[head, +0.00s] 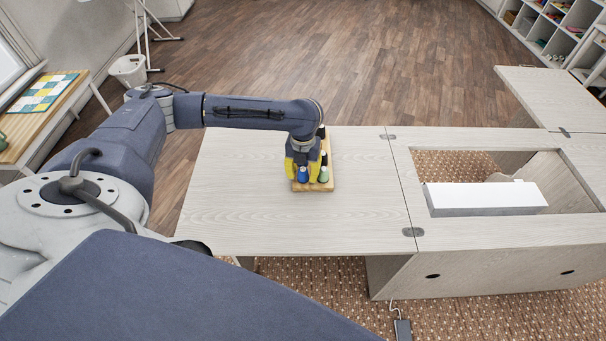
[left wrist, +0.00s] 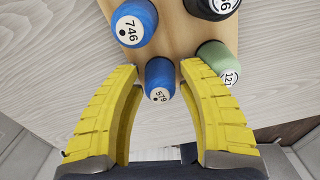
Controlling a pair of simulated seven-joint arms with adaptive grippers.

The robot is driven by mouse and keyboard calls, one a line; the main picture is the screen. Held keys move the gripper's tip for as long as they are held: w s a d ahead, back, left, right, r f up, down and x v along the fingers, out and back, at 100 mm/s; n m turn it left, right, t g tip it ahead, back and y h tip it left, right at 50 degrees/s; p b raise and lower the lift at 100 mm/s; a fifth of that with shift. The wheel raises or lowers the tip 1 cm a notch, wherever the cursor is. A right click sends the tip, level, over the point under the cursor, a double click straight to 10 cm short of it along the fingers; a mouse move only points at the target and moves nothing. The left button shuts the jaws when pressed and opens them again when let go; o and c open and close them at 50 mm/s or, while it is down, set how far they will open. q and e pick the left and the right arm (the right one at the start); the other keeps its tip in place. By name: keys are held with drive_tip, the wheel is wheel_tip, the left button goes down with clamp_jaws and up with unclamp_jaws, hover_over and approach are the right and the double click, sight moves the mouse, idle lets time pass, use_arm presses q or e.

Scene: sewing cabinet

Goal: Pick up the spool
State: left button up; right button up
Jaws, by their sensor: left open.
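Several thread spools stand on a wooden board (head: 316,187) on the pale wood table. My left gripper (head: 303,172), with yellow fingers, is over the board from above. In the left wrist view my left gripper (left wrist: 157,75) is open, and a small blue spool marked 579 (left wrist: 159,78) shows between its fingers, with gaps on both sides. A larger blue spool marked 746 (left wrist: 134,22) stands beyond the left finger. A green spool marked 121 (left wrist: 216,60) is partly hidden by the right finger. A black spool (left wrist: 212,6) is cut off at the top edge. My right gripper is out of view.
The table top (head: 240,205) around the board is bare. To the right, the cabinet has a rectangular opening with a white block (head: 485,197) in it. A side table with a colourful quilted mat (head: 42,92) stands at far left.

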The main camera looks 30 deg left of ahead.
sight(303, 171)
use_arm(q)
drive_tip(key=c, duration=0.7)
drive_tip(key=shift+c, duration=0.2)
drive_tip(key=shift+r, duration=0.15)
wheel_tip(303, 171, up, 20)
idle(0.5)
